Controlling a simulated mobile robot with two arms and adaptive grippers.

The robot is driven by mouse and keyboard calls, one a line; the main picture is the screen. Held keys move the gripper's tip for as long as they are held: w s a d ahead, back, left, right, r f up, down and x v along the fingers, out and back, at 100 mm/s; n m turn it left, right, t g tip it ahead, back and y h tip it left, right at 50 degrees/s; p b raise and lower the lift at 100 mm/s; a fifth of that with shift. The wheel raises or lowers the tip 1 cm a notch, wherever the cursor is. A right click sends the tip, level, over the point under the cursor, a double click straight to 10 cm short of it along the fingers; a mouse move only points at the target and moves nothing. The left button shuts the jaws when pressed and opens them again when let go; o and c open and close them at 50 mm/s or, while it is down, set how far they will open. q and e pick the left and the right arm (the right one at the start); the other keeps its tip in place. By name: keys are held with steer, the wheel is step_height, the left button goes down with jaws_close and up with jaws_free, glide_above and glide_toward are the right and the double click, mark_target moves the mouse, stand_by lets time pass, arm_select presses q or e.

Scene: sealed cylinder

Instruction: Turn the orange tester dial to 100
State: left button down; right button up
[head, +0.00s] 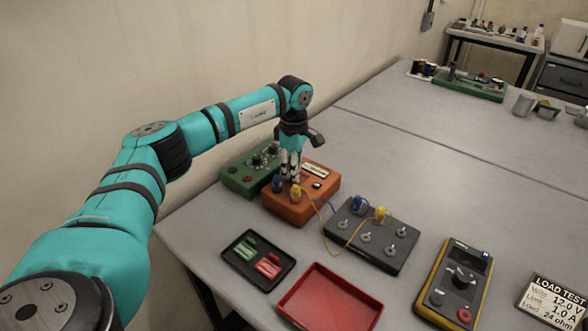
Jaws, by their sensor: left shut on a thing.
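The orange tester (323,200) sits on the grey table, in front of a green box. My left gripper (290,178) points down over the tester's left part, with its fingers at the top face. It is shut on what appears to be the tester's dial, which the fingers hide. The dial's setting cannot be read. A small display (315,170) and a dark button (317,186) show on the tester's top. A blue plug (277,184) and a yellow plug (295,192) stand at its front edge. My right gripper is not in view.
The green box (240,180) with knobs stands close behind the tester. A dark switch box (372,236), black tray (240,268), red tray (330,303), yellow multimeter (458,284) and load-test card (556,300) lie nearby. Yellow wire (315,206) runs from tester to switch box.

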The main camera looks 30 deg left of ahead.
arm_select(q)
steer(key=shift+r, duration=0.1)
steer(key=c, duration=1.1)
jaws_free()
steer(key=shift+o, duration=0.2)
step_height(320, 180, up, 12)
